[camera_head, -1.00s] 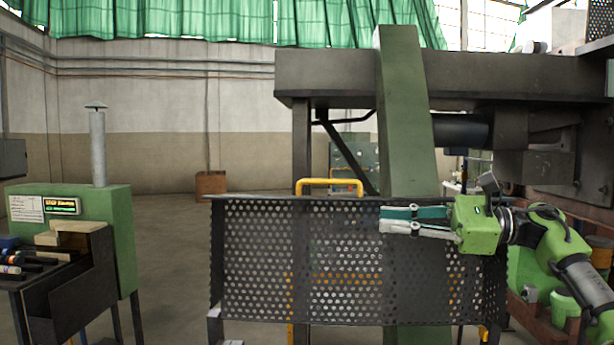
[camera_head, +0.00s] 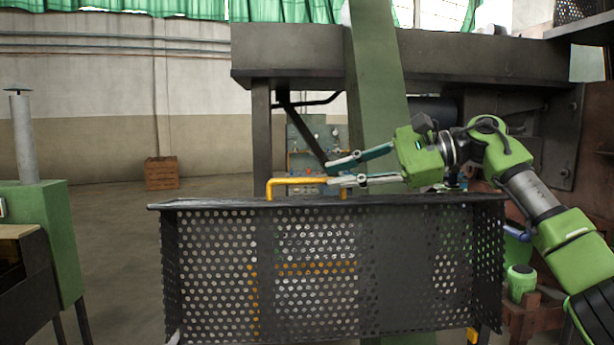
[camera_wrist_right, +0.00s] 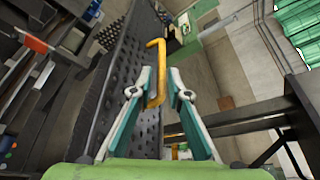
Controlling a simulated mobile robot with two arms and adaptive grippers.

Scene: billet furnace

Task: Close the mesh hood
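The mesh hood (camera_head: 310,265) is a dark perforated metal panel with side walls, in the middle of the head view. A yellow bar handle (camera_head: 300,181) rises from its top edge, left of centre. My right gripper (camera_head: 330,173) is open above the top edge, its fingers pointing left toward the handle. In the right wrist view the yellow handle (camera_wrist_right: 155,70) shows between the two spread fingers (camera_wrist_right: 154,94), at the fingertips; I cannot tell whether they touch it. My left gripper is not in view.
A green slanted beam (camera_head: 375,90) and a dark horizontal beam (camera_head: 300,50) stand behind the hood. A green cabinet (camera_head: 50,240) with a grey pipe is at the left. A wooden crate (camera_head: 161,173) sits on the far floor. Floor between cabinet and hood is clear.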

